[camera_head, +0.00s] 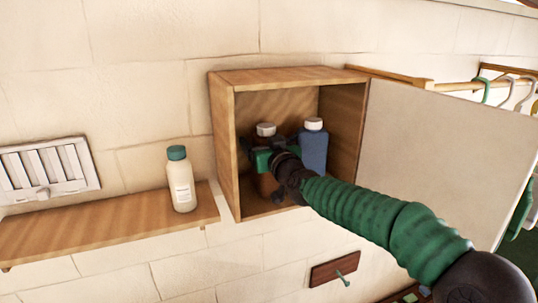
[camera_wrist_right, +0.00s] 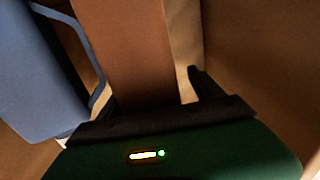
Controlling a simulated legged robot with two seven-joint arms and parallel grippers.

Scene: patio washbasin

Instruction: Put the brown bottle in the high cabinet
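The brown bottle (camera_head: 266,184), with a pale cap, stands upright inside the wooden cabinet (camera_head: 224,150) on the wall, on the left side of its interior. It also shows in the right wrist view (camera_wrist_right: 130,45), directly in front of the gripper. My right gripper (camera_head: 262,158) reaches into the cabinet at the brown bottle. In the wrist view one dark finger stands to the right of the bottle with a narrow light gap between them, so the gripper looks open around it. The other finger is hard to make out. My left gripper is not in view.
A blue bottle (camera_head: 313,150) with a white cap stands right of the brown one in the cabinet. The white cabinet door (camera_head: 440,140) is open to the right. A white bottle (camera_head: 181,182) with a green cap stands on the wooden shelf (camera_head: 100,228) at left.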

